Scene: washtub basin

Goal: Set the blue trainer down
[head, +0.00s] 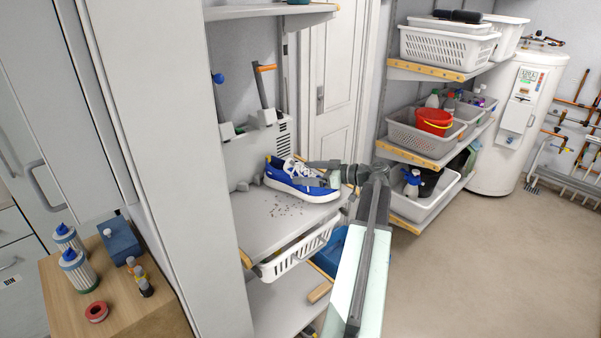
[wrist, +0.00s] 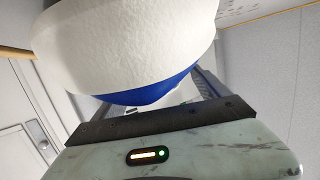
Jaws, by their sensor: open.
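The blue trainer (head: 290,187), with a white sole, white laces and a yellow patch at the heel, is at the grey shelf (head: 262,236) by its back right part. It looks roughly level, and its sole appears to rest on the shelf. My gripper (head: 306,177) reaches in from the right with its fingers at the shoe, and its jaws are open. In the wrist view the trainer's white sole and blue upper (wrist: 150,95) fill the top, close in front of the gripper. The fingertips are hidden there.
Dark specks lie on the shelf in front of the trainer. A white basket (head: 300,252) hangs below. Grey upright fittings with an orange-handled tool (head: 264,85) stand behind. A wooden top (head: 140,300) with bottles is at left; shelves of baskets (head: 448,45) stand right. Floor at right is clear.

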